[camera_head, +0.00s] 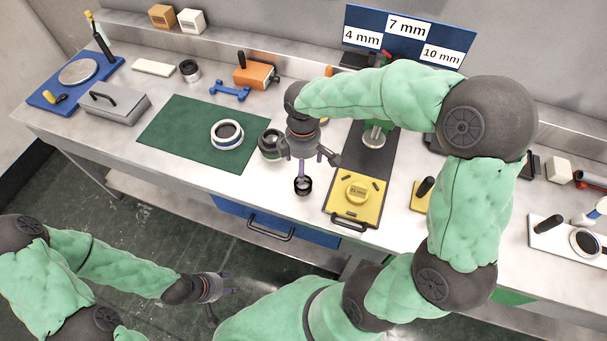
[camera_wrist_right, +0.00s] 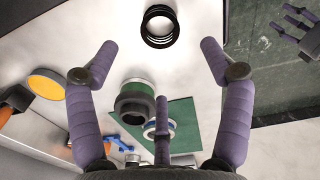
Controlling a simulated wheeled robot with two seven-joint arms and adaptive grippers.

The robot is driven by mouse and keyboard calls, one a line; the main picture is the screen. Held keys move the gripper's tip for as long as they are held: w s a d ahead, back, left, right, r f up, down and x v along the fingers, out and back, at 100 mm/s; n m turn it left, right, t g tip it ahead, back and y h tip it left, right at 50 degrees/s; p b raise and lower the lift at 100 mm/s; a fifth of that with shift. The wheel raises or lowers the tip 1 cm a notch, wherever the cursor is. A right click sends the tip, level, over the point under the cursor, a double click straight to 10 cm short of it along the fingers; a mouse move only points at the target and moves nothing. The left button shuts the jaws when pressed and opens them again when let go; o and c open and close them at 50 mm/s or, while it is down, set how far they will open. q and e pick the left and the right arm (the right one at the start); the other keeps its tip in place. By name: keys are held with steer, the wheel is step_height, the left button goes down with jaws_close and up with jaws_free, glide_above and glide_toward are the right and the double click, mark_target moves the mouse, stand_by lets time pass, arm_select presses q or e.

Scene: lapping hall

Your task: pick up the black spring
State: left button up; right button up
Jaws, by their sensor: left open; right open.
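The black spring (camera_head: 303,185) stands on the bench near its front edge, below my right gripper (camera_head: 308,165). In the right wrist view the spring (camera_wrist_right: 160,26) is a stack of black coils with an open middle, at the top of the picture. There the open purple fingers of my right gripper (camera_wrist_right: 158,50) lie left and right of the spring, apart from it, with nothing between them. My left gripper (camera_head: 228,298) is open and empty, low in front of the bench over the floor. It also shows in the right wrist view (camera_wrist_right: 297,28).
A dark ring-shaped part (camera_head: 270,143) stands left of the spring. A white-rimmed ring (camera_head: 227,133) lies on the green mat (camera_head: 180,130). A yellow plate (camera_head: 345,207) is to the spring's right. A blue drawer (camera_head: 270,226) with a handle is below the bench front.

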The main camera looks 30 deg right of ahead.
steer(key=b, duration=0.2)
glide_above(309, 192)
steer(key=w, duration=0.2)
steer(key=f, duration=0.4)
steer(key=shift+w+a+f, duration=0.2)
steer(key=shift+a+f, duration=0.05)
steer(key=shift+f, duration=0.6)
steer(key=f+b, duration=0.1)
steer(key=f, duration=0.1)
steer(key=f+b, duration=0.2)
steer(key=f, duration=0.1)
steer(key=shift+w+d, duration=0.1)
steer(key=shift+d, duration=0.1)
steer(key=shift+r, duration=0.1)
steer(key=c, duration=1.1)
